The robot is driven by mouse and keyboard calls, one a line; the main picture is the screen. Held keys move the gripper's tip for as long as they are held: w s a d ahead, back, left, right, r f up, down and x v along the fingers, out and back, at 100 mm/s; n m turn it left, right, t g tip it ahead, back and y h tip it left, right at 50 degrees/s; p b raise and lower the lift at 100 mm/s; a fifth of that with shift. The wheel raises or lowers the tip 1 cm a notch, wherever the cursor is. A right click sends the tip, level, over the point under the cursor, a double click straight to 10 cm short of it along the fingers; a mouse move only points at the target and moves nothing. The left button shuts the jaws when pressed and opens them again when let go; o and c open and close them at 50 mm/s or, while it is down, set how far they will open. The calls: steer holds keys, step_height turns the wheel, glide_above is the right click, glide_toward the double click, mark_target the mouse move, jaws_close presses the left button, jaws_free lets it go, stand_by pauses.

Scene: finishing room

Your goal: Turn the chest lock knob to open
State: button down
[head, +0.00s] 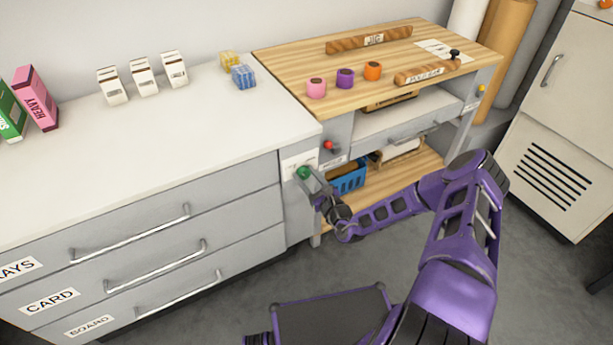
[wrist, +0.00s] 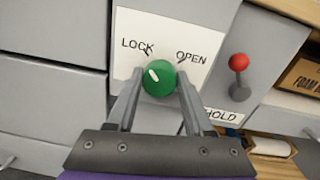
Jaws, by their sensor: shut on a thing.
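The green lock knob (wrist: 159,79) sits on a white plate (wrist: 150,35) marked LOCK on the left and OPEN on the right. Its pale pointer mark is tilted up and left, toward the LOCK side. In the head view the knob (head: 304,172) is at the right end of the grey drawer chest (head: 200,215). My gripper (wrist: 158,88) is shut on the knob, with one finger on each side. It also shows in the head view (head: 309,180), reaching in from the right. The fingertips partly cover the knob's sides.
A red-knobbed lever (wrist: 238,65) marked HOLD is just right of the knob. The workbench (head: 290,70) with several small items stands right of the chest. A blue basket (head: 350,176) is on its lower shelf. Drawer handles (head: 130,235) stick out at left.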

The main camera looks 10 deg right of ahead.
steer(key=m+p, duration=0.1)
steer(key=m, duration=0.3)
steer(key=m+p, duration=0.1)
steer(key=m, duration=0.3)
steer(key=shift+m, duration=0.4)
steer(key=m, duration=0.4)
steer(key=shift+f+m, duration=0.1)
steer(key=shift+m, duration=0.3)
steer(key=m, duration=0.4)
steer(key=shift+h, duration=0.3)
steer(key=shift+m, duration=0.3)
steer(key=shift+c, duration=1.4)
jaws_free()
